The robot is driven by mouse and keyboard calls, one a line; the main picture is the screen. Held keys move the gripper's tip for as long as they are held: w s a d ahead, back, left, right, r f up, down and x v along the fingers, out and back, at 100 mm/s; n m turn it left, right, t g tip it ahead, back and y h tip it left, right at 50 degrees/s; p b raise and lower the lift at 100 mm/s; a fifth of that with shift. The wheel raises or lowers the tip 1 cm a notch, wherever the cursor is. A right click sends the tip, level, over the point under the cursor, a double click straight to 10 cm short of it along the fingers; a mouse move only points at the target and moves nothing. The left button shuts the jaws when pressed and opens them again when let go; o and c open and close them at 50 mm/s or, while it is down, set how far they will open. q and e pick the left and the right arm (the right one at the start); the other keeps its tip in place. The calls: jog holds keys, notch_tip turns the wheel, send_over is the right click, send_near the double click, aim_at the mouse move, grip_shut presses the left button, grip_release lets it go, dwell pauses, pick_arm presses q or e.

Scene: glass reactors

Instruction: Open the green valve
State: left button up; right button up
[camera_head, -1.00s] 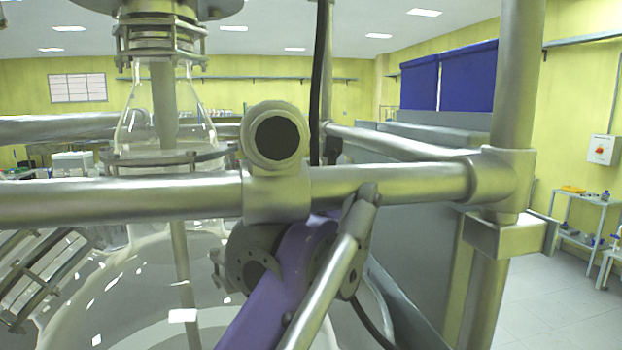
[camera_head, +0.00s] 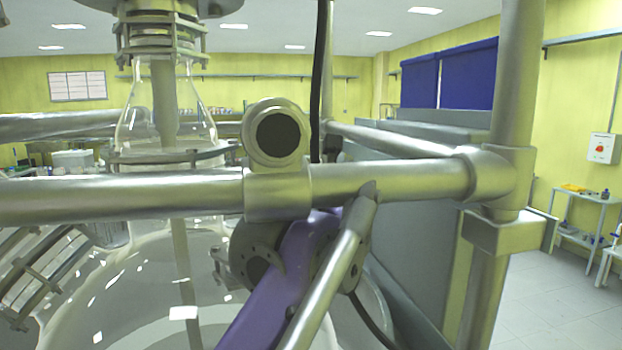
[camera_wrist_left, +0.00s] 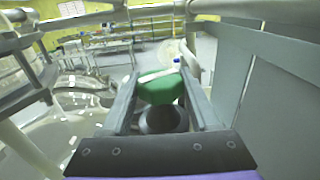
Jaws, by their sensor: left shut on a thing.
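The green valve (camera_wrist_left: 161,89) shows in the left wrist view, between the two fingers of my left gripper (camera_wrist_left: 160,82). The gripper is shut on it, with a finger on each side. A dark round part (camera_wrist_left: 163,120) lies between the fingers, nearer the wrist. In the head view my purple left arm shows low in the middle, behind a metal frame bar. The valve and the left gripper's fingers are hidden there. My right gripper is in neither view.
A horizontal metal bar (camera_head: 120,195) crosses in front, joining an upright post (camera_head: 512,80) at right. A large glass reactor vessel (camera_head: 130,290) stands at left. A grey panel (camera_wrist_left: 275,95) stands close to the right of the left gripper. Open floor (camera_head: 560,320) lies at far right.

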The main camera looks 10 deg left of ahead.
pick_arm(q)
jog(key=shift+n+y, duration=0.3)
jog(key=shift+y, duration=0.1)
jog(key=n+g+y, duration=0.2)
jog(key=shift+w+d+y, duration=0.1)
jog(key=shift+y, duration=0.3)
jog(key=shift+n+g+y, duration=1.7)
jog(key=shift+y, duration=0.3)
jog(key=shift+g, duration=0.3)
jog(key=o, duration=1.4)
